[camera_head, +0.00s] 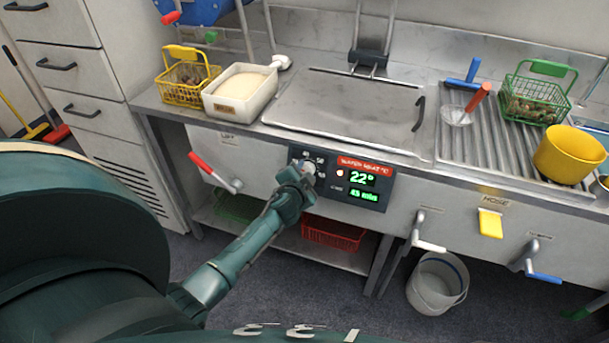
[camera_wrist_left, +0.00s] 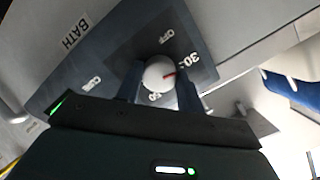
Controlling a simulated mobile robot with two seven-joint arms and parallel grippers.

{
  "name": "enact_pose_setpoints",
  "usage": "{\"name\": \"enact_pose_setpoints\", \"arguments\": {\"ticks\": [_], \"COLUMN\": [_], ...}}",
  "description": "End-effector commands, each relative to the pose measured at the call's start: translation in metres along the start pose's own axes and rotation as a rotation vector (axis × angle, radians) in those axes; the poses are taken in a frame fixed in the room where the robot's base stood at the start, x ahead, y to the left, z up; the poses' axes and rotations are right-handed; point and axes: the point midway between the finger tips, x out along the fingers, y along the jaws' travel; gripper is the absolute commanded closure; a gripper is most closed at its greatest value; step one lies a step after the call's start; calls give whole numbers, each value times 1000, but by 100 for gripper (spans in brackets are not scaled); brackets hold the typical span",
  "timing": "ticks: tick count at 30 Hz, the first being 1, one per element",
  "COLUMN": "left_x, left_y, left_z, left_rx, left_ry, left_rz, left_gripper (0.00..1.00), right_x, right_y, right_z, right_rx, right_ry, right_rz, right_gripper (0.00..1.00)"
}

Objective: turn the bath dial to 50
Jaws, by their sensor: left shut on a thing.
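The bath dial (camera_wrist_left: 157,74) is a round white knob with a red pointer mark, on a dark panel (camera_head: 375,200) on the sink unit's front. In the left wrist view the red mark points toward the printed 30 side; a number that looks like 50 is printed below the knob, partly near the fingers. My left gripper (camera_wrist_left: 160,88) has a finger on each side of the knob and is shut on it. In the head view the left gripper (camera_head: 304,172) covers much of the dial. The panel display reads 22° and 45 min. My right gripper is not in view.
A red-handled lever (camera_head: 205,165) sticks out left of the panel. A lever with a white handle (camera_head: 428,246) is to its right, above a grey bucket (camera_head: 437,284). A red basket (camera_head: 333,234) stands on the shelf below. A lidded basin (camera_head: 345,107) is above.

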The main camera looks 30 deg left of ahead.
Motion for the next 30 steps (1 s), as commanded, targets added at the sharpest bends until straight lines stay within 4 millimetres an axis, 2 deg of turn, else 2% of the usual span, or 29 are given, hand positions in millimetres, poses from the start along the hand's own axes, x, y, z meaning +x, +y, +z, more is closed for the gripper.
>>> {"name": "enact_pose_setpoints", "arguments": {"ticks": [30], "left_x": [0], "left_y": [-1], "left_z": [0], "left_rx": [967], "left_ry": [26], "left_rz": [-74], "left_gripper": [85], "right_x": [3], "right_y": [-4], "right_z": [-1], "right_rx": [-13], "right_ry": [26], "right_rz": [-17], "right_gripper": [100]}}
